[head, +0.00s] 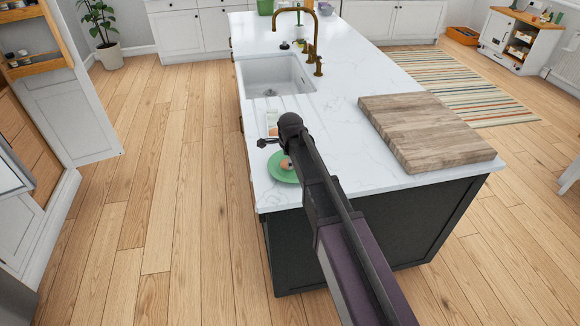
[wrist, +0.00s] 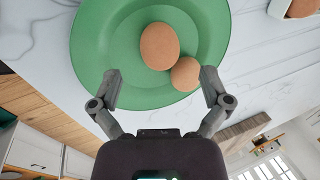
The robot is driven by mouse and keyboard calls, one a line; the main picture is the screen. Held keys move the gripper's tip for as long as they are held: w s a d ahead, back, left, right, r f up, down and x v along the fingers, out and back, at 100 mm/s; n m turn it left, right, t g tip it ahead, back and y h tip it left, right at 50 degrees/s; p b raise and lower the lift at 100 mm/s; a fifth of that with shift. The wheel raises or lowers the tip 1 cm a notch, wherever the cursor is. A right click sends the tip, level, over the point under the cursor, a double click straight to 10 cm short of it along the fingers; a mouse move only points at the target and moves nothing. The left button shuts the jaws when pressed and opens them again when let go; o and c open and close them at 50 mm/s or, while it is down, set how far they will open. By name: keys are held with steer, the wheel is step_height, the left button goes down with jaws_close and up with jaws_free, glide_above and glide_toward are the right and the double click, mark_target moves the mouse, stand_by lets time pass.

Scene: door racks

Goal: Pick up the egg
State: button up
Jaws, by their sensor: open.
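A green plate (head: 275,174) lies near the front left corner of the white island top. In the wrist view the plate (wrist: 100,45) holds two brown eggs close together, a larger-looking egg (wrist: 159,46) and a smaller-looking egg (wrist: 185,73). In the head view one brown egg (head: 285,164) shows beside my arm, which hides part of the plate. My gripper (wrist: 161,80) is open and empty, its fingers spread on either side at the plate's near rim. The smaller-looking egg lies nearer the right finger. In the head view my gripper (head: 264,142) is at the plate's far side.
A small white container (head: 272,122) stands behind the plate; its corner shows in the wrist view with a brown item (wrist: 302,8). A sink (head: 272,75) with a brass tap (head: 309,45) is farther back. A wooden board (head: 425,130) lies to the right.

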steer(key=shift+b+x, duration=1.55)
steer(key=shift+x, duration=0.45)
steer(key=shift+w, duration=0.1)
steer(key=c, duration=0.8)
